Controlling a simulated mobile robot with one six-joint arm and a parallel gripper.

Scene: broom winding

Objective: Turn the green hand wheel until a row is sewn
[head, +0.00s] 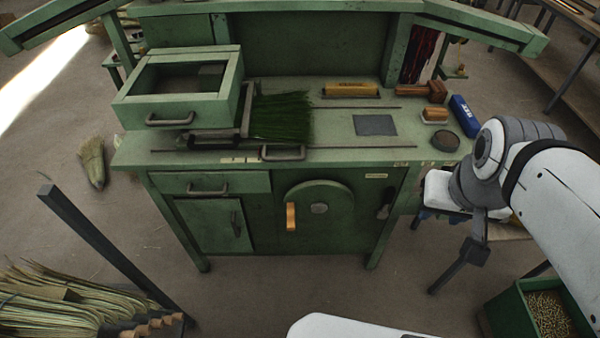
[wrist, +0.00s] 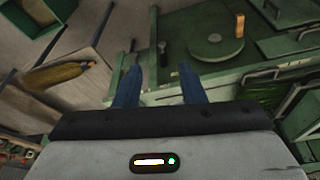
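The green hand wheel (head: 335,202) is a round disc on the front of the green workbench (head: 375,160), below the top. Its upright orange-brown handle (head: 291,216) is on the left side of the disc. In the wrist view the wheel (wrist: 218,47) shows at upper right, with its handle (wrist: 239,25) at the disc's edge. My gripper (wrist: 160,70) has two blue fingers spread apart with nothing between them. It is apart from the wheel and handle. In the head view my arm is at the right and the fingers cannot be made out. Green bristles (head: 282,117) lie on the bench top.
A blue box (head: 464,115), a yellow block (head: 350,89) and a dark round piece (head: 445,140) are on the bench top. A green bin of pellets (head: 545,310) stands at lower right. Brooms (head: 50,305) lie at lower left. The floor before the wheel is clear.

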